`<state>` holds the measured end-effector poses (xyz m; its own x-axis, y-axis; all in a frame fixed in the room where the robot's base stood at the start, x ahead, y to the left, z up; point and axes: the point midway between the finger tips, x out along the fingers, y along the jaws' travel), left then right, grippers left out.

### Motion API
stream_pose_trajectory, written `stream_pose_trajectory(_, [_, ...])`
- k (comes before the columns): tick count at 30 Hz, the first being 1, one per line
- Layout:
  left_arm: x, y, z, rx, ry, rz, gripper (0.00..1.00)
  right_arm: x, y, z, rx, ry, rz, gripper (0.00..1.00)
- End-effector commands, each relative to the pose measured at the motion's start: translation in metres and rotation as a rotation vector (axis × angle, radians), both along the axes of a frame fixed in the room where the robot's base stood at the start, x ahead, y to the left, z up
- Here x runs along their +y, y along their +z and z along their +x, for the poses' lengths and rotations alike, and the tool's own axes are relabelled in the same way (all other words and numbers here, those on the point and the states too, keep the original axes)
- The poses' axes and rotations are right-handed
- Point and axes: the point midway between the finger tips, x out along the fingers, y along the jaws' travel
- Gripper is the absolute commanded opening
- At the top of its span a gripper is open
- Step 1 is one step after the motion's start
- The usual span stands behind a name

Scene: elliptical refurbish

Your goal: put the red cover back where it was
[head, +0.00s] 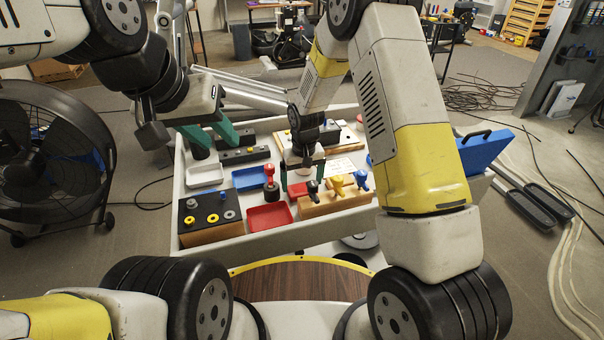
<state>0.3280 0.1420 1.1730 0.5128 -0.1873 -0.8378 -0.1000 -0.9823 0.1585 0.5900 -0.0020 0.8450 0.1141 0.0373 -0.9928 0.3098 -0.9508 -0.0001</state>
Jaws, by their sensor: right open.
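Several red things lie in the grey tray table (300,237), and I cannot tell for sure which is the red cover. A red knob-like cap (269,170) tops a dark post. A shallow red tray (268,217) lies in front of it. A small red piece (297,189) is partly hidden beside my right gripper. My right gripper (303,178) points down over the middle of the table, open, its green fingers apart near that red piece. Whether it touches anything is unclear. My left gripper (212,136) is open and empty above the table's far left part.
A wooden block with black, yellow and blue knobs (337,190) stands right of the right gripper. A black-topped box (210,215) with yellow rings is front left. White (204,175) and blue (250,178) trays lie behind. A blue case (486,149) is at the right edge.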

Motion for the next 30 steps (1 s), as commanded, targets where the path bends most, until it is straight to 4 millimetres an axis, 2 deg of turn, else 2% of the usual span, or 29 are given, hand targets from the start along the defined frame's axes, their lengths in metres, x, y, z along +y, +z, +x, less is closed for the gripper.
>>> stream_pose_trajectory(1, [0.000, 0.000, 0.000, 0.000, 0.000, 0.000, 0.36, 0.000, -0.009, 0.001, 0.002, 0.000, -0.001, 0.92])
stream_pose_trajectory(5, [0.000, 0.000, 0.000, 0.000, 0.000, 0.000, 0.36, 0.000, -0.021, 0.003, 0.000, -0.001, 0.000, 0.92])
stream_pose_trajectory(13, [0.000, 0.000, 0.000, 0.000, 0.000, 0.000, 0.36, 0.000, -0.023, 0.003, -0.001, -0.001, 0.000, 0.90])
stream_pose_trajectory(23, [0.000, 0.000, 0.000, 0.000, 0.000, 0.000, 0.36, 0.001, -0.022, 0.003, -0.002, -0.001, 0.001, 0.25])
stream_pose_trajectory(30, [0.000, 0.000, 0.000, 0.000, 0.000, 0.000, 0.36, 0.001, -0.018, 0.004, -0.003, -0.001, 0.001, 0.24])
